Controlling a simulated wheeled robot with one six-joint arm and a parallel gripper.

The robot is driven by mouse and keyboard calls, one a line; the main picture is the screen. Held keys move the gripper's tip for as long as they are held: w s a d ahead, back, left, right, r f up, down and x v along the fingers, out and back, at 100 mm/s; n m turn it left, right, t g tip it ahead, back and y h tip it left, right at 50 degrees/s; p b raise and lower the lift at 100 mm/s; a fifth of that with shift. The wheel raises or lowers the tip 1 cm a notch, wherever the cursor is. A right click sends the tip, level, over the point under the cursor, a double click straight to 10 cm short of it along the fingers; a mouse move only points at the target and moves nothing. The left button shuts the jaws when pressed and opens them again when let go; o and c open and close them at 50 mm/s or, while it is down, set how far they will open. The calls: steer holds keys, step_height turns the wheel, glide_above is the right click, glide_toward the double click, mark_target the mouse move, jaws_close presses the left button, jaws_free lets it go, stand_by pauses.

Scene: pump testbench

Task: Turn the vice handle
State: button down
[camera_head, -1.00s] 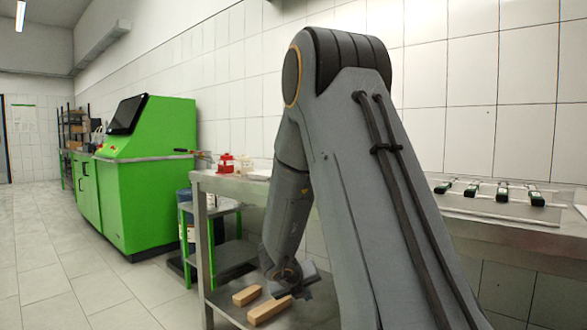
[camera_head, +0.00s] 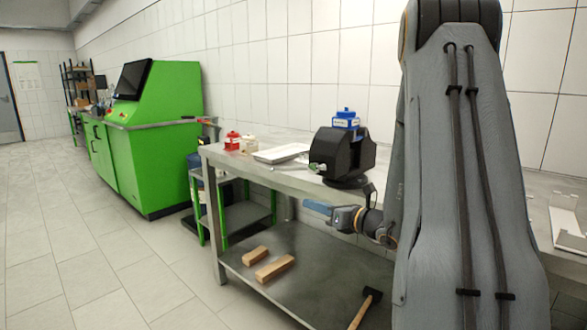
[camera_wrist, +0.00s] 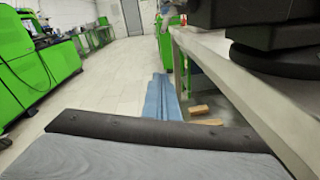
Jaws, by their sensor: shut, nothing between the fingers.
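The black vice (camera_head: 343,152) stands on the edge of the steel workbench (camera_head: 222,157). Its handle (camera_head: 318,168) shows as a small pale, greenish part at its left front, and details are too small to tell. My gripper (camera_head: 312,206) is below the bench top, in front of and lower than the vice, apart from it. Its blue fingers also show in the wrist view (camera_wrist: 161,97), shut together and empty. In the wrist view the vice (camera_wrist: 275,58) shows dark at the top right, cut off by the frame, and its handle is not visible there.
Two wooden blocks (camera_head: 274,268) and a hammer (camera_head: 366,306) lie on the lower shelf. A blue-capped container (camera_head: 346,119) is by the vice. A white tray (camera_head: 281,153) and red container (camera_head: 232,141) stand on the bench. A green machine (camera_head: 160,130) is at left. The floor there is clear.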

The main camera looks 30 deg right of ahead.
mark_target(297, 169)
steer(key=w+a+r+p, duration=0.1)
steer(key=w+r, duration=0.4)
steer(key=w, duration=0.5)
steer(key=shift+w+a+t+p, duration=0.2)
steer(key=shift+a+t+p, duration=0.1)
steer(key=shift+a, duration=0.05)
steer(key=shift+d, duration=0.1)
